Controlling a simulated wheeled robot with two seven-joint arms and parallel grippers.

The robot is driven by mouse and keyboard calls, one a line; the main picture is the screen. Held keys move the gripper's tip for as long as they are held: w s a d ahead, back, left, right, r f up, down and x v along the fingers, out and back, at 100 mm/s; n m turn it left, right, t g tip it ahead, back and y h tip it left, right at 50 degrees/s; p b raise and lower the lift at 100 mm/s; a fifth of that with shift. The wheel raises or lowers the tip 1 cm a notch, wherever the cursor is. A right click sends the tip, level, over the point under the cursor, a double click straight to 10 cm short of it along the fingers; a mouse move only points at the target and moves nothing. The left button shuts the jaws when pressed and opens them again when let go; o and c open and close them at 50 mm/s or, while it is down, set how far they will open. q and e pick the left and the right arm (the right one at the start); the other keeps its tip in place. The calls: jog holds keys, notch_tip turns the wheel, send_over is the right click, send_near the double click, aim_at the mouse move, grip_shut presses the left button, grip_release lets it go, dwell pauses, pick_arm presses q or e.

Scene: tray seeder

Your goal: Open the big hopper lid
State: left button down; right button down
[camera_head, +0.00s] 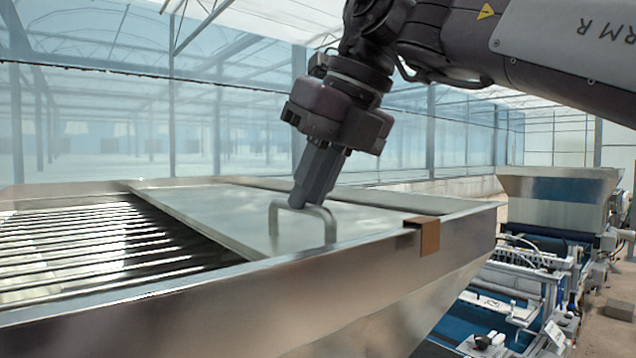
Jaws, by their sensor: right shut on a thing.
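The big hopper (330,292) is a large metal bin that fills the lower left of the head view. Its lid (215,212) is a flat grey metal plate lying across the top. To the left of the lid the hopper top is uncovered and shows a grate of parallel bars (90,240). A U-shaped handle (331,228) stands up from the lid near the front rim. My right gripper (300,205) points down from above and is shut on the handle's top bar. Its fingertips partly hide the bar. My left gripper is not in view.
A brown bracket (428,238) sits over the hopper's front rim, right of the handle. A second, smaller hopper (555,200) stands on a blue machine (520,290) at the right. Greenhouse walls and frames are behind. The space above the grate is clear.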

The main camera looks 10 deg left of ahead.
jog(key=c, duration=1.5)
grip_release()
jog(key=shift+a, duration=0.1)
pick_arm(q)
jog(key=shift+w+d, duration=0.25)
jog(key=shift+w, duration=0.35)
pick_arm(e)
jog(key=shift+r, duration=0.2)
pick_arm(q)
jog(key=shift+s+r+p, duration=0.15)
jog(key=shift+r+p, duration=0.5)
pick_arm(e)
jog(key=v, duration=0.7)
jog(key=shift+r, duration=0.1)
